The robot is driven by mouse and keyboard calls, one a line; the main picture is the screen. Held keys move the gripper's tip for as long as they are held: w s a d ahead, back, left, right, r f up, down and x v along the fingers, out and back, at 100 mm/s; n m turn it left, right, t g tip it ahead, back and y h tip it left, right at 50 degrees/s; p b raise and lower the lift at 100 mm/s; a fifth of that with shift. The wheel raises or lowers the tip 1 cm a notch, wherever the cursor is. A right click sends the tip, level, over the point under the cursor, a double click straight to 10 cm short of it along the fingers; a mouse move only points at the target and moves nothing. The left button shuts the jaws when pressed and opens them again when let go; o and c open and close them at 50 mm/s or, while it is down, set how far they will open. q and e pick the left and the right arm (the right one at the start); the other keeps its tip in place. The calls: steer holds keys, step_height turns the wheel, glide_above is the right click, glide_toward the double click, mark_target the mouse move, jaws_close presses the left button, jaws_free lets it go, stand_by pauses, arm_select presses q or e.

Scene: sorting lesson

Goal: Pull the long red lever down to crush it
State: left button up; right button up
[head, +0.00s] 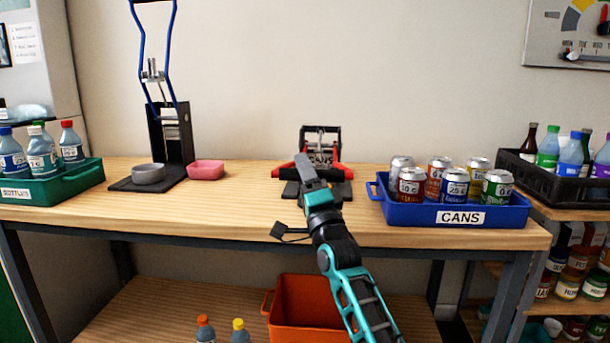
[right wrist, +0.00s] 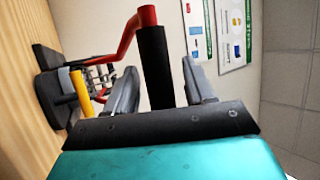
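The crusher (head: 320,140) is a dark frame with red parts, standing on the table at the middle of the head view. Its red lever (head: 287,172) shows low at the front; in the right wrist view the red tube (right wrist: 128,32) bends into a black grip (right wrist: 156,68). My right gripper (head: 305,163) is in front of the crusher. In the right wrist view its fingers (right wrist: 160,72) stand apart on either side of the black grip, with a gap on the right. My arm hides part of the crusher, and I cannot tell whether a can is inside. My left gripper is out of view.
A blue bin (head: 452,216) of cans stands right of the crusher. A pink bowl (head: 206,170), a grey bowl (head: 148,174) and a blue-handled press (head: 170,130) stand left. A green bin (head: 60,187) of bottles is far left. An orange crate (head: 305,312) is below.

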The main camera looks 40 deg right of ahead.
steer(key=shift+s, duration=0.1)
arm_select(q)
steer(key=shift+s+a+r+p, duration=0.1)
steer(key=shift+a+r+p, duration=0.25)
steer(key=shift+p, duration=0.6)
arm_select(e)
steer(key=v, duration=1.2)
steer(key=shift+s+f, duration=0.15)
steer(key=shift+s, duration=0.2)
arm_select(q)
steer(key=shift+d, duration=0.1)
arm_select(e)
steer(key=shift+a, duration=0.1)
